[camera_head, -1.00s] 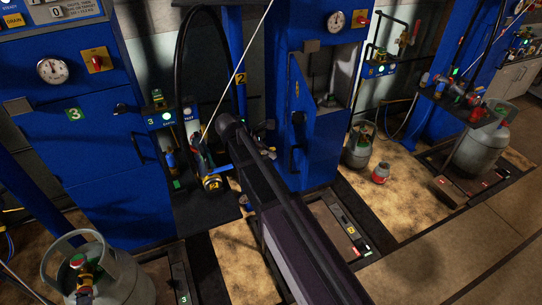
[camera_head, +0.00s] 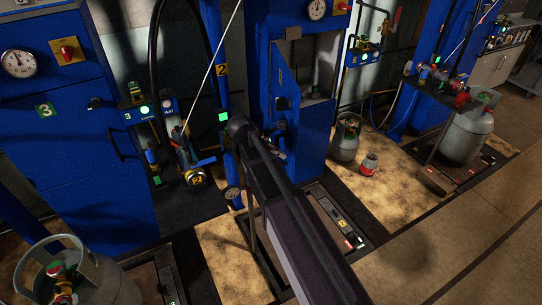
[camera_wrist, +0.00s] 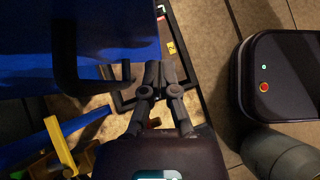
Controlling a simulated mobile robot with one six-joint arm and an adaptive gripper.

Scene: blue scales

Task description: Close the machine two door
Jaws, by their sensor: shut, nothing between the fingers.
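The machine two door (camera_head: 306,118) is a blue panel standing ajar on the middle blue cabinet (camera_head: 270,50), with a dark interior showing beside it. In the wrist view a blue panel (camera_wrist: 40,45), seemingly this door, fills the upper left, with a dark handle-like bar (camera_wrist: 92,86) in front. My gripper (camera_wrist: 162,72) is shut and empty, just right of this bar; contact cannot be told. In the head view my arm covers the door's lower left area and my gripper is mostly hidden.
Machine three (camera_head: 60,130) stands at left with its door shut. Gas cylinders stand at front left (camera_head: 85,280) and right (camera_head: 465,135). A small grey cylinder (camera_head: 346,138) and a red-and-grey one (camera_head: 369,164) stand right of the door. The floor at lower right is clear.

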